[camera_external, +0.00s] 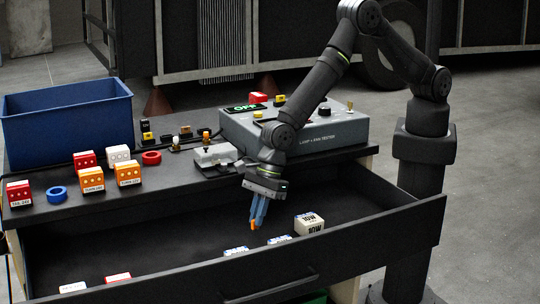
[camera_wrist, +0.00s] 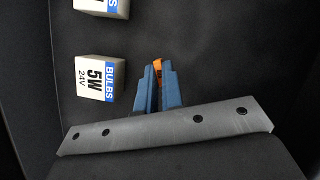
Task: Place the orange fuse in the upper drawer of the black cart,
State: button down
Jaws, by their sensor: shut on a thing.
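The small orange fuse (camera_wrist: 157,66) is held between the blue fingertips of my gripper (camera_wrist: 158,78). In the external view the orange fuse (camera_external: 253,225) shows at the tips of my gripper (camera_external: 256,216), which points down into the open upper drawer (camera_external: 170,240) of the black cart (camera_external: 200,190). The fuse appears inside the drawer's outline, close above its floor; I cannot tell whether it touches the floor. Most of the fuse is hidden by the fingers.
In the drawer, a bulb box (camera_external: 309,223) stands right of my gripper, and several low boxes lie near the front wall. A 5W bulb box (camera_wrist: 101,78) sits left of my fingers in the wrist view. The cart top holds a blue bin (camera_external: 70,125), a grey tester (camera_external: 340,128) and several coloured blocks.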

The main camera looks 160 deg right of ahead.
jog(key=shift+f, duration=1.85)
jog(key=c, duration=1.6)
grip_release()
jog(key=shift+f, duration=0.1)
jog(key=shift+o, duration=0.2)
jog(key=shift+r, duration=0.35)
jog(key=v, duration=1.1)
jog(key=shift+s+r, duration=0.2)
jog(key=shift+r, duration=0.1)
jog(key=shift+f, duration=0.1)
